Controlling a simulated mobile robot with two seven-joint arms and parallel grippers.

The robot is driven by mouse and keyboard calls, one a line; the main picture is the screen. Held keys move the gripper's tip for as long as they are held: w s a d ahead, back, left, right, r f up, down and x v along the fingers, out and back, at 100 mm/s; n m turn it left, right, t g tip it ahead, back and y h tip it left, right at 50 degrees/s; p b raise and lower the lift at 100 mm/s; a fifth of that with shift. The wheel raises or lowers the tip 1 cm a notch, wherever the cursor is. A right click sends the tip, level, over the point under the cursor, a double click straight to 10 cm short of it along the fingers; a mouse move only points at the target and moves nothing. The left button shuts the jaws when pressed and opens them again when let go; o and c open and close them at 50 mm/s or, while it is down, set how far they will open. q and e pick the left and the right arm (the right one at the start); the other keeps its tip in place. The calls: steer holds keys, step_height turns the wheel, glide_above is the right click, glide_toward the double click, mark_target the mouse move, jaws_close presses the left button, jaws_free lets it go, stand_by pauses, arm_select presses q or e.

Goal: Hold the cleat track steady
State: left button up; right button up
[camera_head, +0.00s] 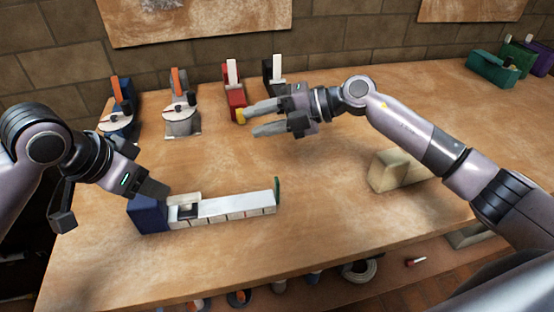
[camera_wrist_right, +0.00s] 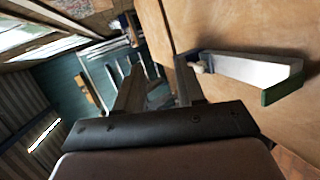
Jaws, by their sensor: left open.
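The cleat track (camera_head: 235,206) is a long white piece with a dark blue block (camera_head: 147,214) at its left end and a green plate (camera_head: 277,190) at its right end. It lies on the near part of the table. In the right wrist view its white length (camera_wrist_right: 250,69) and green end show at the right. My left gripper (camera_head: 112,206) is open at the track's left end, with one finger over or beside the blue block; I cannot tell whether they touch. My right gripper (camera_head: 256,118) is open and empty, above the table behind the track.
A red piece (camera_head: 234,98) with a yellow tip stands close to my right fingertips. A black piece (camera_head: 273,75) and two round-based pieces with orange levers (camera_head: 181,112) stand along the back. A beige block (camera_head: 397,170) lies at right. The table's middle is clear.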

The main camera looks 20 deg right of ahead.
steer(key=s+a+f+n+g+h, duration=0.3)
steer(key=s+a+f+g+h, duration=0.1)
steer(key=s+f+h, duration=0.1)
steer(key=g+h, duration=0.1)
steer(key=h, duration=0.7)
glide_above(277, 179)
steer(key=shift+a+f+n, duration=0.15)
steer(key=shift+f+n, duration=0.15)
steer(key=shift+f, duration=3.75)
